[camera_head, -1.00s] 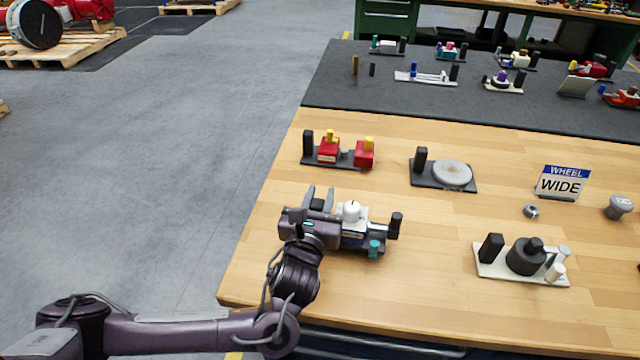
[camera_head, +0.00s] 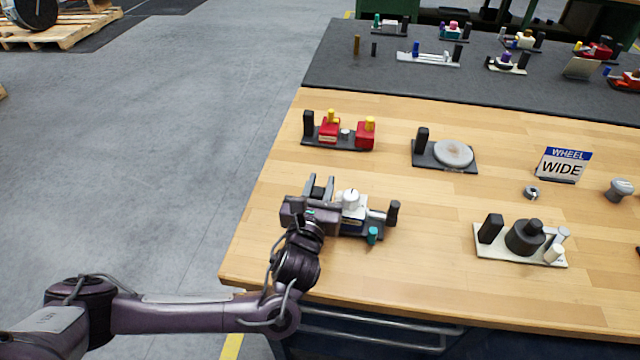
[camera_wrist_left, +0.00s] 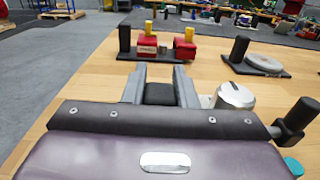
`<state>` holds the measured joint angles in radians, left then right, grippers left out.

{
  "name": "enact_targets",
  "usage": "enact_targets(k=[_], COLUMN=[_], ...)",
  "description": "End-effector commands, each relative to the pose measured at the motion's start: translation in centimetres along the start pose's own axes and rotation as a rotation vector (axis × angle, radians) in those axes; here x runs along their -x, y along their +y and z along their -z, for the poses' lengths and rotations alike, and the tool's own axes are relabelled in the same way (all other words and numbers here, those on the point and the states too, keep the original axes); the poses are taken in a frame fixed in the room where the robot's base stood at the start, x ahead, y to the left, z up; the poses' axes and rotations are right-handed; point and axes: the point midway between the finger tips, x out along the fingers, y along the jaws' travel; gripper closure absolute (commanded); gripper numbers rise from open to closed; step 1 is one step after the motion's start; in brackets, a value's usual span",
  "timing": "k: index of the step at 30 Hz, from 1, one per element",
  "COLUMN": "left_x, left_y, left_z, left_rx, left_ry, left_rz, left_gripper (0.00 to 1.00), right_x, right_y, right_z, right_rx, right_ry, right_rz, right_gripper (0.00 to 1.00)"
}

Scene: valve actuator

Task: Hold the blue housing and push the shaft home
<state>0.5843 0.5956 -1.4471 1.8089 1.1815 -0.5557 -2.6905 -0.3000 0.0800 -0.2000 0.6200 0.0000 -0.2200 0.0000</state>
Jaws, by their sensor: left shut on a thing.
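My left gripper (camera_head: 319,187) is shut on a black block (camera_wrist_left: 160,93) at the fixture's left end. The white part (camera_wrist_left: 234,96) and black knob (camera_wrist_left: 297,118) show right of the gripper in the wrist view. My right gripper is not in view.
A red fixture (camera_head: 367,135) stands behind, and a grey disc (camera_head: 453,153) on a dark base stands right of it. A white-based fixture (camera_head: 492,255) and a WHEEL WIDE sign (camera_head: 562,165) are farther right. Bare wood lies between them.

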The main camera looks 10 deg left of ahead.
Motion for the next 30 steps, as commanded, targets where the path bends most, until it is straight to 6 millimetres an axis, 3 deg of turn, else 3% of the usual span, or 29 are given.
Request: enact_targets(k=[30], left_x=[-0.03], left_y=[-0.03], left_z=[0.76], left_rx=[0.002], left_ry=[-0.002], left_rz=[0.0], left_gripper=[1.0], right_x=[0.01], right_y=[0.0], right_z=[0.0], right_rx=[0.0], right_ry=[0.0], right_rz=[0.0], right_gripper=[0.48])
